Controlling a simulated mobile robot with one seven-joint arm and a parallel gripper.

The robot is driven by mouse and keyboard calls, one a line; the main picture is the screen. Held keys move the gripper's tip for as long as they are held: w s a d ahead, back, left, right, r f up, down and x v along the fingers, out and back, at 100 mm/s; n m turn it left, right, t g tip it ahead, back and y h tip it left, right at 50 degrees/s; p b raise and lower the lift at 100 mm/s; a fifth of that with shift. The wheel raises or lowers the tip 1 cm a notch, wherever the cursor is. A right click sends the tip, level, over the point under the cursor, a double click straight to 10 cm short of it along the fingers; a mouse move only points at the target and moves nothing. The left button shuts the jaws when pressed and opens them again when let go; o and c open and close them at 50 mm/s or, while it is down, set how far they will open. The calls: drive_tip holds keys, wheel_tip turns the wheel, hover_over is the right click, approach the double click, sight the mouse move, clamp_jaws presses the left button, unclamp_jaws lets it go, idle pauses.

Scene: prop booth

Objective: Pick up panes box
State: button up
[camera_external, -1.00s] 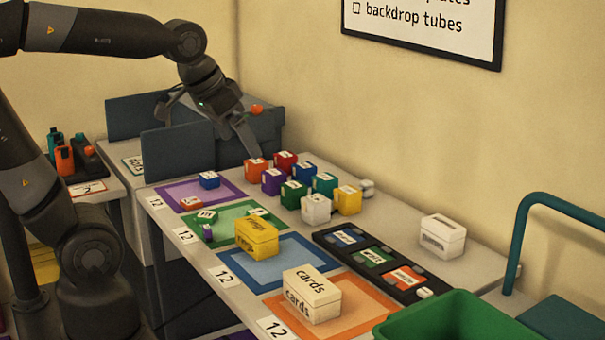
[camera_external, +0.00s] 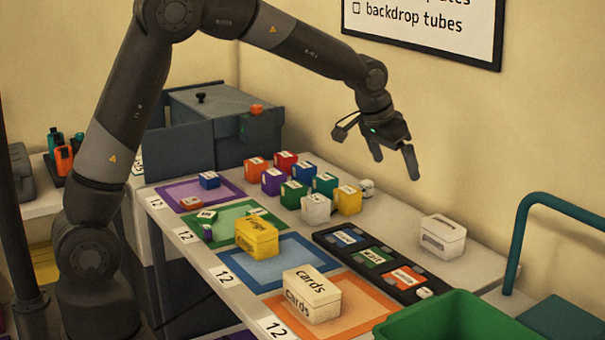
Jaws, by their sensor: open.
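My gripper (camera_external: 394,162) is open and empty, its fingers pointing down in the air above the back right part of the table. Two lidded boxes have labels too small to read: a white box (camera_external: 443,241) at the table's right end, and a yellow box (camera_external: 257,239) by the blue mat. I cannot tell which one is the panes box. The white box is lower and to the right of my gripper, well apart from it. A cream box (camera_external: 311,298) on the orange mat reads "cards".
Several coloured cubes (camera_external: 298,189) stand together at the back. A black tray (camera_external: 332,251) with coloured cards lies between the mats and the white box. A green bin (camera_external: 455,325) and a teal rail (camera_external: 522,215) stand at the right. A wall is close behind the table.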

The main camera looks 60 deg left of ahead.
hover_over(436, 225)
drive_tip(key=s, duration=0.3)
wheel_tip(436, 225, down, 11)
drive_tip(key=x, duration=0.6)
drive_tip(key=shift+w+d+x, duration=0.1)
drive_tip(key=shift+x, duration=1.25)
drive_tip(key=shift+w+d+x, duration=0.1)
drive_tip(key=shift+w+x, duration=0.05)
drive_tip(key=shift+x, duration=1.2)
drive_tip(key=shift+r, duration=0.15)
drive_tip(key=shift+c, duration=0.4)
drive_tip(key=c, duration=0.8)
